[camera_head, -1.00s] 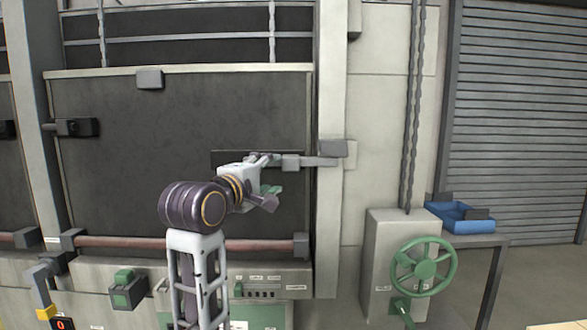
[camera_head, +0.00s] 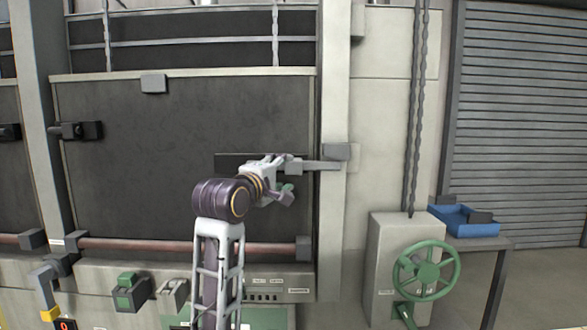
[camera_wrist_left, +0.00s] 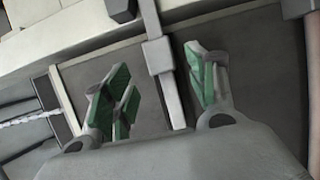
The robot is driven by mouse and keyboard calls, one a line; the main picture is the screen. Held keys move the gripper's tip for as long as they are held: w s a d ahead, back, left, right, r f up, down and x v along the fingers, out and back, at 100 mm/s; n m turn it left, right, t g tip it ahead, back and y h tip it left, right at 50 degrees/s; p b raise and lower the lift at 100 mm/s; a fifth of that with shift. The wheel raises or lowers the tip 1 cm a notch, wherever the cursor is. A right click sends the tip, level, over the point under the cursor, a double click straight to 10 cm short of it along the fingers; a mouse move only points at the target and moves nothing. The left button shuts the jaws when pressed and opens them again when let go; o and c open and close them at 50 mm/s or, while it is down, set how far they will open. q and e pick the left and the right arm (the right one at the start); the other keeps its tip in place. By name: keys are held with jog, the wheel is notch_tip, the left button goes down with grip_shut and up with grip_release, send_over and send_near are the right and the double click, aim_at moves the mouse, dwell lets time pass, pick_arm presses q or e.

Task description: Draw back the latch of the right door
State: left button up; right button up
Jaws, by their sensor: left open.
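The right door (camera_head: 150,135) is a large dark panel with a pale top edge. Its latch is a grey bar (camera_head: 318,165) running level from a dark plate (camera_head: 228,160) across the door's right edge to a grey keeper (camera_head: 336,152) on the frame post. My left gripper (camera_head: 284,185) is open in front of the bar, near its handle block. In the left wrist view, the green-padded fingers (camera_wrist_left: 160,83) stand on either side of the latch bar, with the handle block (camera_wrist_left: 158,56) just beyond them. No grip contact shows. My right gripper is not in view.
To the right stand a pale box with a green handwheel (camera_head: 426,270), a hanging chain (camera_head: 416,110) and a blue tray (camera_head: 465,222) on a table. A grey shutter (camera_head: 520,120) closes the back right.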

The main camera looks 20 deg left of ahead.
aim_at(291, 168)
pick_arm(q)
jog(key=w, duration=0.2)
jog(key=shift+w+d, duration=0.15)
jog(key=shift+w, duration=0.6)
jog(key=shift+w+d, duration=0.15)
jog(key=shift+w, duration=0.7)
jog(key=shift+w+d+p, duration=0.15)
jog(key=shift+w+p, duration=0.2)
jog(key=shift+w, duration=1.15)
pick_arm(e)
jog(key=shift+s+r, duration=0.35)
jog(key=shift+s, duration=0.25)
pick_arm(q)
jog(key=shift+c, duration=0.5)
grip_shut()
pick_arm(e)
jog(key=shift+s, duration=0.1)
